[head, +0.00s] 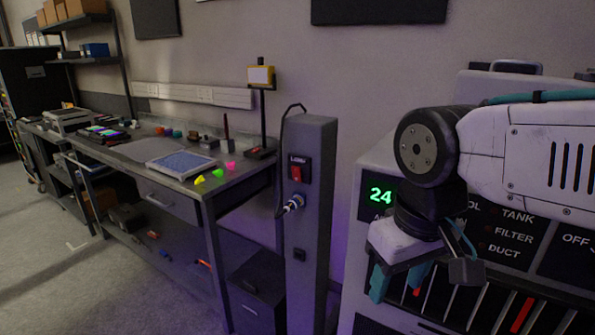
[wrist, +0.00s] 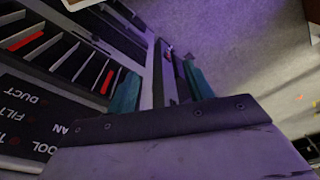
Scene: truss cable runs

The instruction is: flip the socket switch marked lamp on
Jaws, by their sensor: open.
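A grey post (head: 313,230) stands right of the workbench. On its front is a dark switch plate with a small, blurred label that looks like LAMP and a red rocker switch (head: 296,173). I cannot tell which way the rocker is tipped. Below it a plug (head: 293,204) sits at the post, with a black cable looping up to the post's top. My gripper (head: 399,283) is open and empty, right of the post and lower than the switch, in front of the control panel. Its teal fingers show apart in the wrist view (wrist: 162,88). The switch is not recognisable there.
A control panel (head: 500,235) with a green 24 display and slots with red pieces stands close behind my gripper. The workbench (head: 185,185) at left holds a blue-topped tray and small coloured pieces. A dark bin (head: 258,285) stands left of the post.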

